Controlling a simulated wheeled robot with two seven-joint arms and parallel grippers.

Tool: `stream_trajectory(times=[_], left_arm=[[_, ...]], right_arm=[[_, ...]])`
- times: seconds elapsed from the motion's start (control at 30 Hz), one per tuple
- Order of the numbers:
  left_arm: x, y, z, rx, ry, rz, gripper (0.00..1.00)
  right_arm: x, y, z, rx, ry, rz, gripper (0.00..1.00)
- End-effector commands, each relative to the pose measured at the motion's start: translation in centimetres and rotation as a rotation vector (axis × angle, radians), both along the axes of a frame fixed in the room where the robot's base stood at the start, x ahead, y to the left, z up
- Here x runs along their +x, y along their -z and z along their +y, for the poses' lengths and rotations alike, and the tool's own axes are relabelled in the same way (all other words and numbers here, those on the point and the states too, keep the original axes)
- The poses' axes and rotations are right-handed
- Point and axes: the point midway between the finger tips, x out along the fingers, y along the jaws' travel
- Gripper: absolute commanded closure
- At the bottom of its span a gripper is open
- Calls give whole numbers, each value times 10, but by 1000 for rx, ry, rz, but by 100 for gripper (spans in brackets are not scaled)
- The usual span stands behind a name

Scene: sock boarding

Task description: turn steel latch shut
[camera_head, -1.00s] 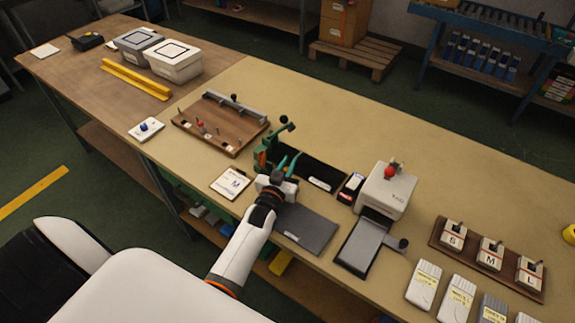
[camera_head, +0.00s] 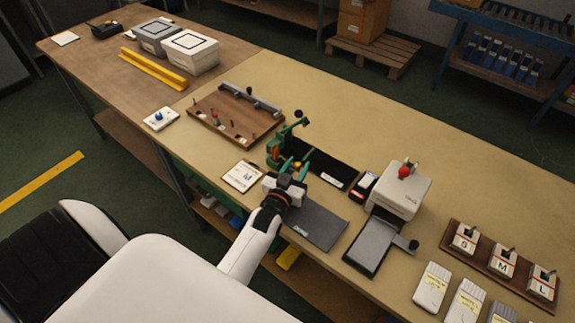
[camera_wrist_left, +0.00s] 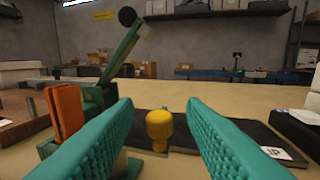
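My left gripper (camera_head: 295,166) is open, with its teal fingers apart and nothing between the pads. It hovers over the bench beside a green clamp-like device (camera_head: 285,146) with a lever ending in a black ball. In the left wrist view the device's green lever (camera_wrist_left: 121,52) leans up to the right, with an orange block (camera_wrist_left: 66,108) at its left. A yellow knob (camera_wrist_left: 159,129) shows ahead, between the fingertips in the picture. I cannot make out which small part is the steel latch. My right gripper is out of view.
A brown board (camera_head: 222,130) with pegs and a grey bar lies left of the device. A white card (camera_head: 243,176) lies near the front edge. A dark pad (camera_head: 317,226) lies right of my wrist, with a white press (camera_head: 400,190) beyond. The bench's back right is clear.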

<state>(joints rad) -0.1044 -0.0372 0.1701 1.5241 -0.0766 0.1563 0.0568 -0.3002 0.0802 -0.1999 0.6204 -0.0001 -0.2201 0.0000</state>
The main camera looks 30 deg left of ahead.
Motion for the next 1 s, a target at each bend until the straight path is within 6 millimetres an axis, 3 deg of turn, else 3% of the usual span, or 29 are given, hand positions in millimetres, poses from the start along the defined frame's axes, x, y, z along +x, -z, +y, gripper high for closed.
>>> stream_trajectory(times=[0.2, 0.4, 1.0], left_arm=[[-49, 2, -8, 0, 0, 2, 62], [-78, 2, -13, 0, 0, 1, 62], [-86, 0, -14, 0, 0, 0, 62]], right_arm=[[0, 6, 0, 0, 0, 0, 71], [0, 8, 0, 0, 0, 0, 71], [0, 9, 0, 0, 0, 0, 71]])
